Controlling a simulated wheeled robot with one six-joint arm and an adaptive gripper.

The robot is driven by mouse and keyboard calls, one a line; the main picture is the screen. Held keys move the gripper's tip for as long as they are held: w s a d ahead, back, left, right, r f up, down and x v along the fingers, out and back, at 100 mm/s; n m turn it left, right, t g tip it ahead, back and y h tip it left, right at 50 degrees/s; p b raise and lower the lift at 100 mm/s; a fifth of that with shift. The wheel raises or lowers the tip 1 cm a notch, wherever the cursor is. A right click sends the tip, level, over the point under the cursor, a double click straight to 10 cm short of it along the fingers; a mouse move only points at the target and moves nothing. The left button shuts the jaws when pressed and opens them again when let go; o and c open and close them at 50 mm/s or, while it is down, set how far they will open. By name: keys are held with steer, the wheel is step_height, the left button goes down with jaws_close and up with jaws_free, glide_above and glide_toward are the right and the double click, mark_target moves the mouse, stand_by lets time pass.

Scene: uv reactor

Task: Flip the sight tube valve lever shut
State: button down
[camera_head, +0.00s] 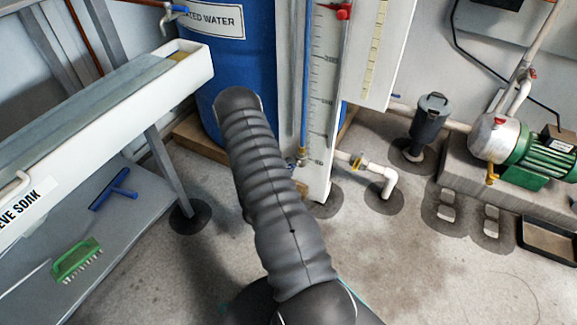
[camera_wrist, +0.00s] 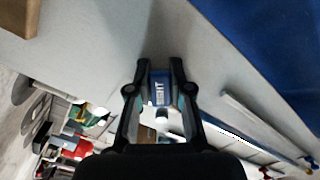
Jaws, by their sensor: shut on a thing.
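In the wrist view my gripper (camera_wrist: 160,66) has its two fingers on either side of a small blue lever (camera_wrist: 159,88). The lever bears white lettering that seems to read "SIGHT", and the fingers are shut on it. How far the lever is turned cannot be told. In the head view the sight tube (camera_head: 306,75) runs down a white board with a graduated scale. A small fitting (camera_head: 301,157) shows at its foot. My gripper is hidden behind my grey sleeved arm in that view.
A blue water drum (camera_head: 236,55) stands behind my arm. A white trough (camera_head: 110,110) and a shelf with a green brush (camera_head: 76,259) are at left. White pipework (camera_head: 388,182) and a green pump (camera_head: 535,158) are at right. Floor at front right is clear.

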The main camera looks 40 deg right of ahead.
steer(key=shift+r, duration=0.15)
steer(key=m, duration=0.2)
steer(key=r+m, duration=0.1)
steer(key=shift+w+a+r+m, duration=0.1)
steer(key=shift+w+m, duration=0.25)
steer(key=shift+m, duration=0.05)
steer(key=shift+r+m, duration=0.35)
steer(key=shift+m, duration=0.6)
steer(key=shift+r+m, duration=0.35)
steer(key=shift+m, duration=0.6)
steer(key=c, duration=1)
jaws_free()
steer(key=shift+c, duration=0.2)
steer(key=shift+a, duration=0.15)
